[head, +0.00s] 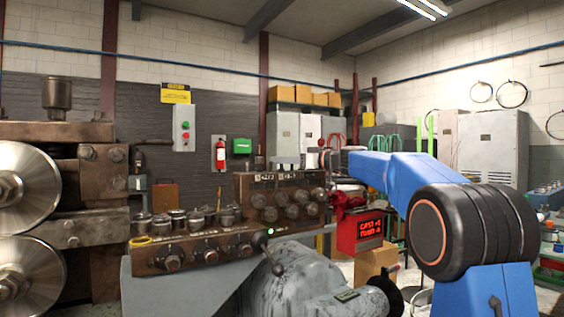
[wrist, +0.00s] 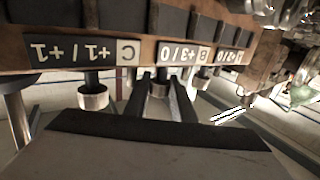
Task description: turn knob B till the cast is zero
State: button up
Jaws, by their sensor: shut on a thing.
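In the wrist view the card for B (wrist: 184,54) hangs upside down on the brown block, between the C card (wrist: 84,53) and a third card at the right. My gripper (wrist: 162,98) has its dark fingers on either side of a metal knob under the B card, knob B (wrist: 158,89), and is shut on it. In the head view my blue arm reaches to the brown coiler block (head: 283,180), where my gripper's end (head: 331,162) is small. The red display (head: 369,226) shows a CAST line and a second line, each apparently ending in 4; the signs are unclear.
Another metal knob (wrist: 92,94) stands close left of the fingers, under the C card. In the head view a lower knob panel (head: 195,252) with a black-balled lever (head: 270,258) stands in front. Large steel rollers (head: 25,190) are at the left.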

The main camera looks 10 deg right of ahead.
jog(key=shift+n+g+y, duration=0.3)
jog(key=shift+g, duration=0.1)
jog(key=o, duration=1.1)
jog(key=shift+c, duration=0.2)
jog(key=shift+d, duration=0.1)
jog(key=v, duration=1.7)
jog(key=shift+s, duration=0.15)
jog(key=shift+d, duration=0.1)
